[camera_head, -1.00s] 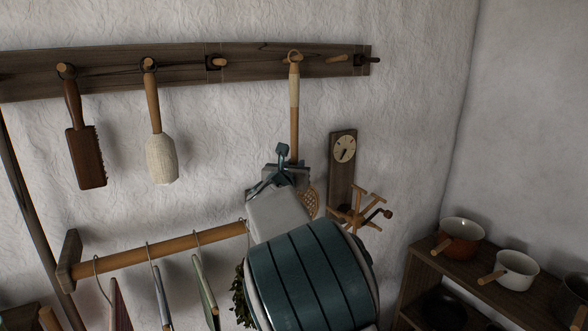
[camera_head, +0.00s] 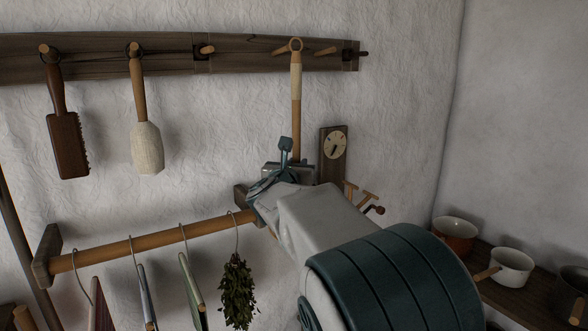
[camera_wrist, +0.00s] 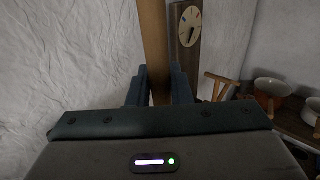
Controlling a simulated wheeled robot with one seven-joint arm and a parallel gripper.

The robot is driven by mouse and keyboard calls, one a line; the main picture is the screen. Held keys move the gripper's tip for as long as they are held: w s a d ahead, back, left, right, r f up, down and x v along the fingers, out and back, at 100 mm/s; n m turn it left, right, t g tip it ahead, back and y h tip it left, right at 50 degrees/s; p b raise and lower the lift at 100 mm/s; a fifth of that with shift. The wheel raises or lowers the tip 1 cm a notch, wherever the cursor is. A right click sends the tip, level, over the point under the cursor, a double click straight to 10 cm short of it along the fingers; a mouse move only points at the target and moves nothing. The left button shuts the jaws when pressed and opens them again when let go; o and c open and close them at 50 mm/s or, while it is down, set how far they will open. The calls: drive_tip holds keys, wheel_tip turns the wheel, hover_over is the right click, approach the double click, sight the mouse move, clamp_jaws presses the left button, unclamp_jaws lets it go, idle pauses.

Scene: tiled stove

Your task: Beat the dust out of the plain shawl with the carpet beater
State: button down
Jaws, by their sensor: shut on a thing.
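The carpet beater's wooden handle (camera_head: 296,115) stands upright against the wall board, with a pale wrapped grip and a ring at its top. The ring is to the right of a peg and appears clear of it. My gripper (camera_head: 288,160) is shut on the handle's lower part; the wrist view also shows the handle (camera_wrist: 154,45) between the fingers (camera_wrist: 158,88). The beater's head is hidden behind my gripper. Cloths hang edge-on from the rail: a reddish one (camera_head: 101,305), a blue-grey one (camera_head: 147,295) and a green-edged one (camera_head: 192,290). I cannot tell which is the plain shawl.
A brown brush (camera_head: 68,145) and a pale wrapped tool (camera_head: 147,148) hang from the peg board (camera_head: 100,58). A herb bunch (camera_head: 238,292) hangs from the wooden rail (camera_head: 150,240). A dial board (camera_head: 333,150) is close right of the handle. Pots (camera_head: 511,266) stand on a shelf at right.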

drive_tip(key=shift+s+d, duration=0.15)
drive_tip(key=shift+s, duration=0.05)
drive_tip(key=s+d+f+b, duration=0.2)
drive_tip(key=s+d+b, duration=0.1)
drive_tip(key=s+b, duration=0.2)
drive_tip(key=shift+d+b, duration=0.15)
drive_tip(key=shift+b, duration=0.5)
